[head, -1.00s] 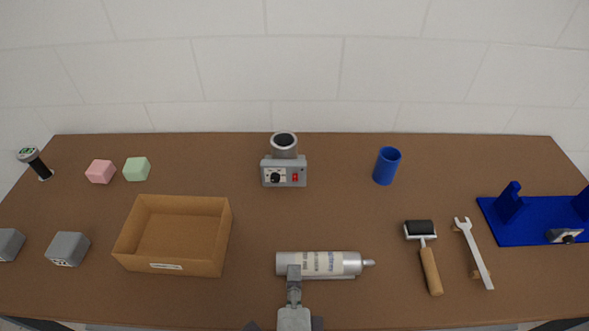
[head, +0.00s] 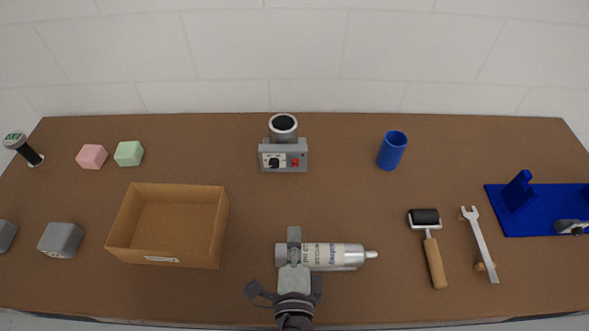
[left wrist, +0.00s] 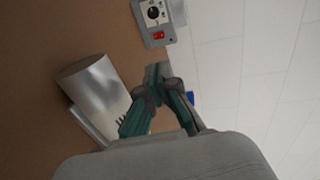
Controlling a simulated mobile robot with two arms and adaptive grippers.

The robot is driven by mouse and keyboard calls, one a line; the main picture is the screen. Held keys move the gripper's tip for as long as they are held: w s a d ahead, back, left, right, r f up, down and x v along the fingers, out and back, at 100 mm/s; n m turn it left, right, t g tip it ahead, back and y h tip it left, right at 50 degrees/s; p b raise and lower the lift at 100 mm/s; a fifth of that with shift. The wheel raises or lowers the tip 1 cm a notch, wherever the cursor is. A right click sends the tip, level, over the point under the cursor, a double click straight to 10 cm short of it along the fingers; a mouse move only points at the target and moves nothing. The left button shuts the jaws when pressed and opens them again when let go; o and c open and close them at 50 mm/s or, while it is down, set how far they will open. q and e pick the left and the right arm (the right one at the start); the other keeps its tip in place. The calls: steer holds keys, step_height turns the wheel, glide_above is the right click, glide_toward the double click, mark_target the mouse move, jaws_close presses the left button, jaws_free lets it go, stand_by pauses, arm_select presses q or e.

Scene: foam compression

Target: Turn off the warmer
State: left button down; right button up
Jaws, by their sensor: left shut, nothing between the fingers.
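The warmer (head: 283,150) is a grey box with a round dark-topped cup holder on it, at the back middle of the table. Its front panel has a black knob (head: 274,162) and a red switch (head: 295,162). The panel also shows in the left wrist view (left wrist: 154,20), at the top, with the red switch (left wrist: 158,35). My left gripper (head: 294,236) is shut and empty, over the left part of a silver tube, well short of the warmer. It also shows in the left wrist view (left wrist: 158,72), fingertips together. My right gripper is not in view.
The silver tube (head: 335,257) lies in front of the warmer. An open cardboard box (head: 120,250) stands left, a blue cup (head: 392,151) back right. A roller (head: 433,260), a wrench (head: 480,243) and a blue stand (head: 550,225) are right. Table between tube and warmer is clear.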

mark_target(295, 163)
arm_select(q)
steer(key=w+f, duration=0.1)
steer(key=w, duration=0.5)
steer(key=w+f+b, duration=0.1)
steer(key=w, duration=0.5)
steer(key=w+f+b, duration=0.1)
steer(key=w, duration=0.5)
steer(key=shift+w+f, duration=0.3)
steer(key=shift+f, duration=0.05)
steer(key=shift+w, duration=0.25)
steer(key=shift+r, duration=0.1)
